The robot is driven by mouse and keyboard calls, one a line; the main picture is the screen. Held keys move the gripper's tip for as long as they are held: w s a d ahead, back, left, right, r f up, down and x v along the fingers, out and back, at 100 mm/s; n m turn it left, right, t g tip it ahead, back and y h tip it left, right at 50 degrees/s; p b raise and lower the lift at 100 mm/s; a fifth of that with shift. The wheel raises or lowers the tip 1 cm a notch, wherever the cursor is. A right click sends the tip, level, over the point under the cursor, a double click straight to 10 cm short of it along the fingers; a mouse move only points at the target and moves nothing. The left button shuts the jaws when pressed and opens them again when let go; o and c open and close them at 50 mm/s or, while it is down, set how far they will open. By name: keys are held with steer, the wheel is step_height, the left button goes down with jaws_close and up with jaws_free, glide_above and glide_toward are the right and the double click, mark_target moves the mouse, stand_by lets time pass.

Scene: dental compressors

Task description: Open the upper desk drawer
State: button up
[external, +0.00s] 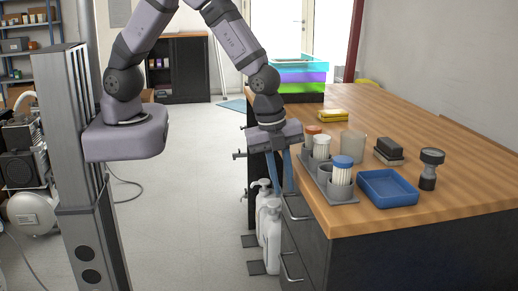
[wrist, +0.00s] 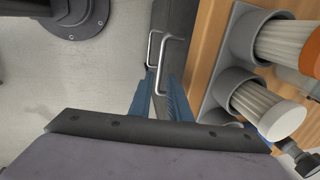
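The desk (external: 430,120) has a wooden top and a dark front with metal handles. The upper drawer (external: 308,236) looks closed. Its handle (external: 297,208) is a thin metal bar just below my fingertips. My gripper (external: 284,190) points down beside the desk's front edge, with two blue fingers apart. In the wrist view my gripper (wrist: 160,95) shows a gap between the fingers. A metal handle (wrist: 172,65) runs into that gap from above. Contact with it cannot be told. The lower handle (external: 291,268) is farther down in the external view.
A grey holder (external: 342,197) with capped containers stands on the desktop close to my gripper. A blue tray (external: 388,188) is beside it. White bottles (external: 269,235) stand low beside the drawers. The floor (external: 195,190) left of the desk is mostly clear.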

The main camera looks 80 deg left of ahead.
mark_target(287, 206)
steer(key=shift+w+f, duration=0.25)
steer(key=shift+f, duration=0.95)
steer(key=shift+w+f, duration=0.2)
steer(key=shift+f, duration=1)
jaws_close()
